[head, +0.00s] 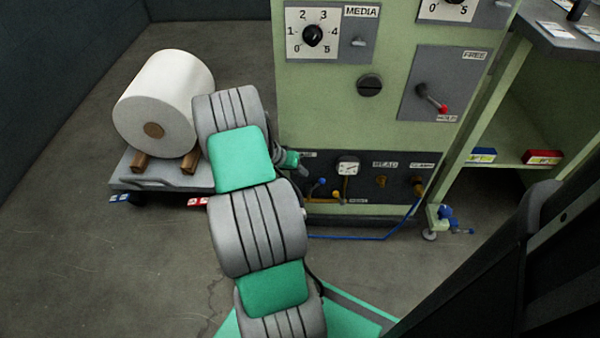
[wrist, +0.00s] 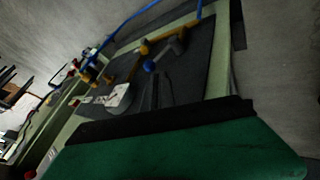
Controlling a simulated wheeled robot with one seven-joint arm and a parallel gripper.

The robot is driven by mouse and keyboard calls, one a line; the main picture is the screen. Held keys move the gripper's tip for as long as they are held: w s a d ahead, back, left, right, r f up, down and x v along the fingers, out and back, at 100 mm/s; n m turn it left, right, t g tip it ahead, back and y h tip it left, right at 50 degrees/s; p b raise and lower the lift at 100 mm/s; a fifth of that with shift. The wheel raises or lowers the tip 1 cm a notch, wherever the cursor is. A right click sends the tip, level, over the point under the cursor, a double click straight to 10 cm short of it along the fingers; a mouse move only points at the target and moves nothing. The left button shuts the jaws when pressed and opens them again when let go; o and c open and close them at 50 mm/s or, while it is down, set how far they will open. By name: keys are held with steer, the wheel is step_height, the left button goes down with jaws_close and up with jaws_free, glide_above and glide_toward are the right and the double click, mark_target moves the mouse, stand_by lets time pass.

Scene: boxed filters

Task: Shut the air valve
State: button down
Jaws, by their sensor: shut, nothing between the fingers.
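A dark service panel (head: 367,192) sits low on the green machine. A lever with a blue knob (head: 321,181) is at the panel's left, beside yellow fittings (head: 337,195); I cannot read a label that names it the air valve. In the wrist view the blue knob (wrist: 149,66) and a yellow fitting (wrist: 158,44) lie just beyond my dark fingers (wrist: 160,93). The fingers are shut and empty, apart from the knob as far as I can tell. In the head view my gripper is mostly hidden behind my arm, near the panel's left end.
A white roll (head: 163,103) rests on a low cart (head: 140,183) at the left. Green shelving (head: 500,130) stands at the right. The floor at front left is clear.

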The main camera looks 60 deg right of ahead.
steer(key=b, duration=0.2)
glide_above(311, 189)
step_height(311, 189, down, 5)
steer(key=shift+w+f, duration=0.15)
steer(key=shift+f, duration=0.05)
